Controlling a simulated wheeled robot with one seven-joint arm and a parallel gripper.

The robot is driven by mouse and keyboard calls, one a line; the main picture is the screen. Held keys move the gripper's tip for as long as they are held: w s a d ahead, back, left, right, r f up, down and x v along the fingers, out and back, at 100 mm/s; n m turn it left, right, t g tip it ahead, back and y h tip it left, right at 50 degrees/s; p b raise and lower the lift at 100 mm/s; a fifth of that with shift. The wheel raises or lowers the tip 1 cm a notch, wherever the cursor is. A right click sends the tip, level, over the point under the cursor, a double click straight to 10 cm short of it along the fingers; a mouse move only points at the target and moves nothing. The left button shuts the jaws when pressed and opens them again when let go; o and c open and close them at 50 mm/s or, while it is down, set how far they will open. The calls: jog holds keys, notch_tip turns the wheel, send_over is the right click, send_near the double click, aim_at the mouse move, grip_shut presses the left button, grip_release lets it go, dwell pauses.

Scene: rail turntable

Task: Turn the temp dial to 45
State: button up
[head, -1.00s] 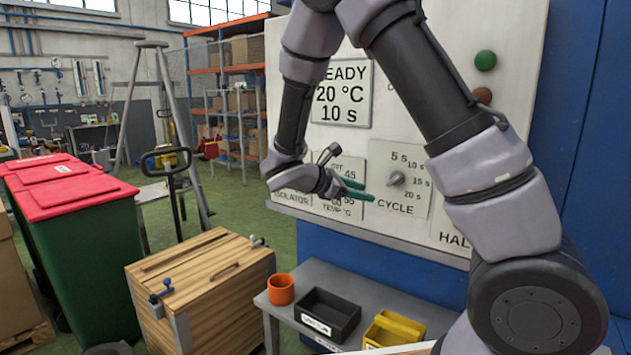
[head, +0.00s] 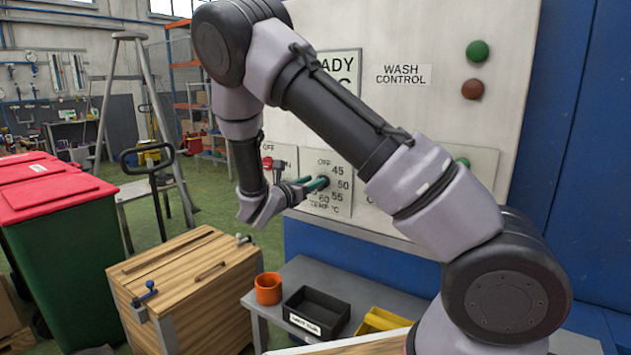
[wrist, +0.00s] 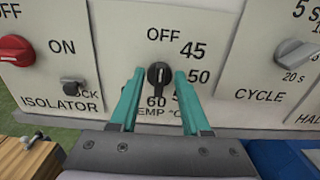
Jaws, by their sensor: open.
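The temp dial (wrist: 159,76) is a black knob with a pale mark, on a plate marked OFF, 45, 50 and 60 in the wrist view. Its grip stands upright, roughly in line with OFF. My gripper (wrist: 159,73) is open, with one teal finger on each side of the knob. A gap seems to show on both sides; I cannot tell whether the tips reach past its face. In the head view my gripper (head: 318,184) is at the temp plate (head: 338,203) and mostly hides the dial. 55 shows there too.
The cycle knob (wrist: 297,54) is to the right. Below the panel are an orange cup (head: 268,289), a black bin (head: 317,311) and a wooden crate (head: 185,285).

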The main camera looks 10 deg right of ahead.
jog(key=shift+x, duration=1.05)
grip_shut()
jog(key=shift+s+m, duration=0.1)
jog(key=shift+m, duration=0.2)
jog(key=shift+s+d+f+m, duration=0.1)
jog(key=shift+s+d+m, duration=0.05)
jog(key=shift+m, duration=1.2)
jog(key=shift+s+d+f+m, duration=0.1)
jog(key=shift+s+d+m, duration=0.05)
jog(key=shift+m, duration=1.15)
jog(key=shift+s+d+f+m, duration=0.1)
jog(key=shift+s+d+m, duration=0.05)
jog(key=shift+m, duration=1.2)
